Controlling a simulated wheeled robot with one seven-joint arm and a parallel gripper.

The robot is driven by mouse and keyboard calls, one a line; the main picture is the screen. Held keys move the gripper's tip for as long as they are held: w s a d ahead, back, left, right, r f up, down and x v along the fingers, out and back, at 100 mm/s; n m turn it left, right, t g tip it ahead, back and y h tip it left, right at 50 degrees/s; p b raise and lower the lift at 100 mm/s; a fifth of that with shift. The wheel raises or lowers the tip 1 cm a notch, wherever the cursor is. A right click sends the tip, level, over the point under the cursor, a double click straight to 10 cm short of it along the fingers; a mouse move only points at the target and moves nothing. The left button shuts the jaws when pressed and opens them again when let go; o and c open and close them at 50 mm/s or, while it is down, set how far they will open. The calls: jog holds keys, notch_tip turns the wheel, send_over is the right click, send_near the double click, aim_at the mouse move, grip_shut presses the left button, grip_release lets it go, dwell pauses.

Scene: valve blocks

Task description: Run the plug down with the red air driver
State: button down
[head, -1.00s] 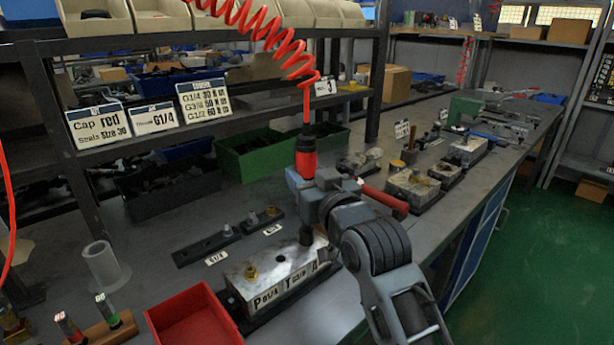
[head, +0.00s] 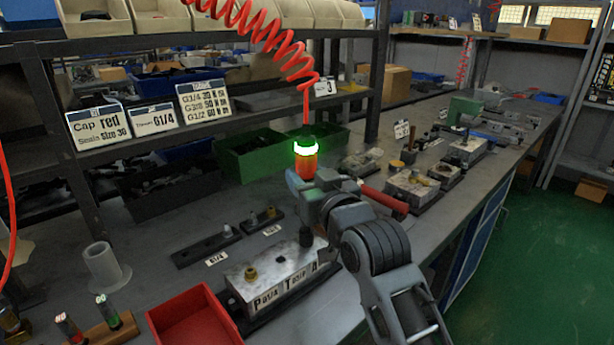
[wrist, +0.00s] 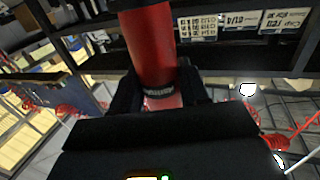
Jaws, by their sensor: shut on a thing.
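The red air driver (head: 305,166) stands upright in the head view, hanging from a coiled red hose, with a bright green ring glowing near its top. My gripper (head: 307,186) is shut around its body; the wrist view shows the red body (wrist: 150,45) between the dark fingers (wrist: 160,95). The driver's dark nose (head: 306,237) points down onto the right end of the grey valve block (head: 262,275), by the port marked A. Any plug beneath the nose is hidden. A brass plug (head: 250,275) stands in the block's top above the P mark.
A red tray (head: 195,325) lies at the block's left. Behind it are dark plug holders (head: 207,249) with size labels. A green bin (head: 250,160) stands under the shelf. A red-handled tool (head: 384,199) and other blocks (head: 412,188) lie to the right.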

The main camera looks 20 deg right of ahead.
aim_at(308, 140)
jog(key=shift+r+p, duration=3.1)
jog(key=shift+r, duration=0.9)
jog(key=shift+f, duration=0.1)
